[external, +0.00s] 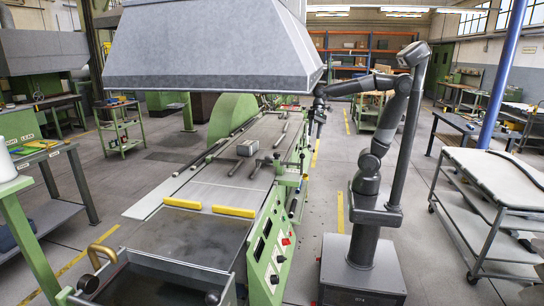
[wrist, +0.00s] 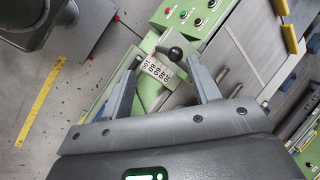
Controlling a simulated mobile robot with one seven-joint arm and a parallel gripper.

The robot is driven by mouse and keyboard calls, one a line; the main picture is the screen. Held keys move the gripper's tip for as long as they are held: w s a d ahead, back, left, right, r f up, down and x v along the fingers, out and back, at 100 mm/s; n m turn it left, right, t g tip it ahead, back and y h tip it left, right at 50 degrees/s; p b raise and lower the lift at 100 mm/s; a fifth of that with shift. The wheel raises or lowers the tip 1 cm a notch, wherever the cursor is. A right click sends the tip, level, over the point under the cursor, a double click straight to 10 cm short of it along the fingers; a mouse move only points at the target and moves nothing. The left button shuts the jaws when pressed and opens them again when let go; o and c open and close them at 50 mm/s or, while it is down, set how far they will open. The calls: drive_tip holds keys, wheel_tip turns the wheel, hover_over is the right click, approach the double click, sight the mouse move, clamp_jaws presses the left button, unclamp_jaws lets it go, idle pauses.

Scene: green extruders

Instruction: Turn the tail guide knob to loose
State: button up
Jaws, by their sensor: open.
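A black round knob (wrist: 174,53) on a light metal arm shows in the wrist view, at the end of a green part of the machine. A white numbered scale (wrist: 157,71) lies just below it. Which marking is the loose position cannot be read. My gripper (wrist: 163,58) is open, with one finger on each side of the scale and the knob near the right fingertip; contact cannot be told. In the external view my gripper (external: 316,112) points down beside the right edge of the machine; the knob is too small to make out there.
A green button panel (wrist: 192,15) is beyond the knob. Yellow bars (external: 234,211) lie on the machine top. A grey cart (external: 495,180) stands at the right.

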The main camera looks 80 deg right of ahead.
drive_tip(key=w+d+r+m+g+y, duration=0.1)
drive_tip(key=w+d+m+y, duration=0.1)
drive_tip(key=w+m+y, duration=0.65)
drive_tip(key=w+d+m+y, duration=0.25)
drive_tip(key=w+y, duration=0.25)
drive_tip(key=w, duration=0.6)
approach(276, 156)
drive_tip(key=shift+h, duration=0.35)
drive_tip(key=a, duration=1)
drive_tip(key=shift+r, duration=0.25)
drive_tip(key=shift+c, duration=0.5)
drive_tip(key=c, duration=0.9)
